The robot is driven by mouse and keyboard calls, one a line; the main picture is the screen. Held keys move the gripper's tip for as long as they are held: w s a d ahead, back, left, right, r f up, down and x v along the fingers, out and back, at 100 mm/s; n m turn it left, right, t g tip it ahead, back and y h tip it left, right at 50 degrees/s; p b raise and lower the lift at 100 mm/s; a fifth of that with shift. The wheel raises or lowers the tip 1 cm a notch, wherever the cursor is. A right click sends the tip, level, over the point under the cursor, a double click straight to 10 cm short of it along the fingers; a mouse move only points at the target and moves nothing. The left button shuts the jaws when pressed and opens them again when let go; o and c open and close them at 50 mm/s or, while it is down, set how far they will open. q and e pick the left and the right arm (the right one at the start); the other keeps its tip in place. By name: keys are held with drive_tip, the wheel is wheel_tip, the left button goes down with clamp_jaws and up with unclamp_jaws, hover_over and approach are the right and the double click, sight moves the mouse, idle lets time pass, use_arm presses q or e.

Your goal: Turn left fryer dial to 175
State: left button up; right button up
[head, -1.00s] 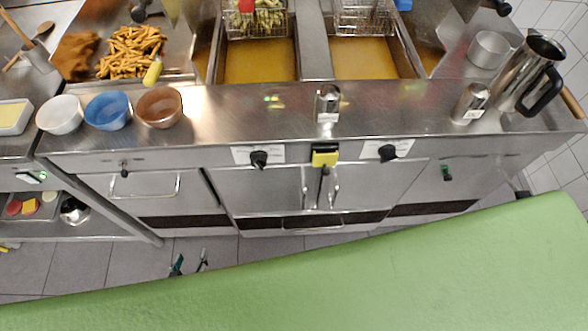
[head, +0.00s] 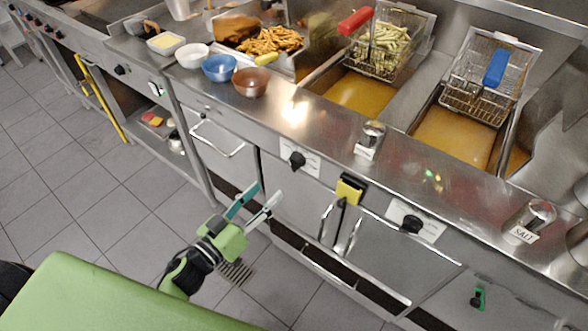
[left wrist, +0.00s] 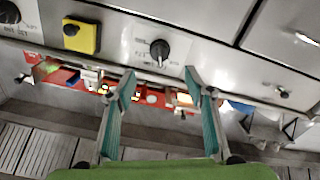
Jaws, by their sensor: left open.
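The left fryer dial (head: 297,159) is a black knob on a white label plate on the steel front, left of a yellow box (head: 350,189). A second dial (head: 412,224) is right of that box. My left gripper (head: 261,203) is open and empty, in front of the cabinet, below and left of the left dial and apart from it. In the left wrist view, my gripper (left wrist: 163,82) has its teal fingers spread, with the left dial (left wrist: 160,50) framed beyond their tips. The label's numbers and the dial's setting are too small to read.
Door handles (head: 216,139) stick out of the steel front under the dials. Fryer baskets (head: 385,42) sit over the oil wells, and bowls (head: 251,82) stand on the counter. A salt shaker (head: 529,220) stands near the right edge. The tiled floor (head: 100,200) at left is clear.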

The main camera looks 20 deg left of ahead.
sight(292, 167)
use_arm(q)
drive_tip(key=x, duration=1.2)
drive_tip(key=shift+p, duration=0.4)
drive_tip(key=shift+s, duration=0.1)
use_arm(e)
drive_tip(key=shift+w+d+r, duration=0.1)
drive_tip(key=shift+d+r, duration=0.2)
drive_tip(key=shift+r, duration=0.15)
use_arm(q)
drive_tip(key=c, duration=1.1)
